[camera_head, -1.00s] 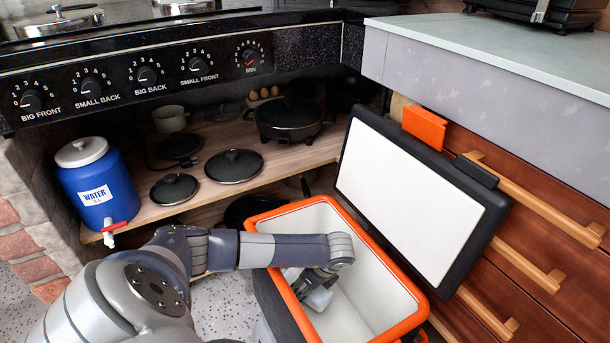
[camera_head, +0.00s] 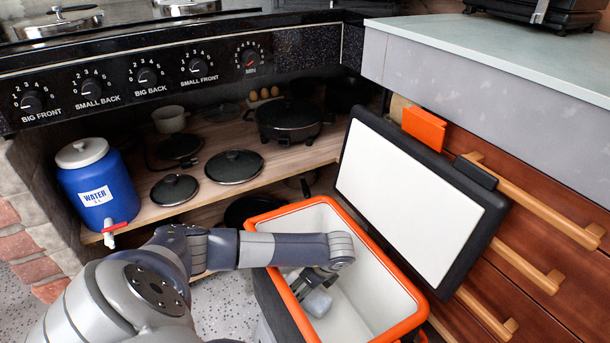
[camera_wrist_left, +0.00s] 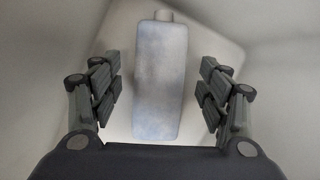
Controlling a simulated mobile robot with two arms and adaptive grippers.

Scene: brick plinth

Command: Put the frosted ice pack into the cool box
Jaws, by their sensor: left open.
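The cool box (camera_head: 392,291) stands open, with an orange rim and white inside. Its lid (camera_head: 410,190) is tilted up on the right. My left arm reaches over the rim and my left gripper (camera_head: 310,283) is down inside the box. The frosted ice pack (camera_head: 318,302) is pale grey-blue and lies inside the box, partly hidden by the gripper in the head view. In the left wrist view the ice pack (camera_wrist_left: 161,80) lies between the spread fingers of the left gripper (camera_wrist_left: 160,85), with a gap on both sides. My right gripper is not in view.
A blue water jug (camera_head: 95,185) stands on the wooden shelf (camera_head: 215,200) at the left, near several black lids and pans (camera_head: 290,118). Wooden drawers (camera_head: 550,250) stand to the right of the raised lid. Speckled floor shows left of the box.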

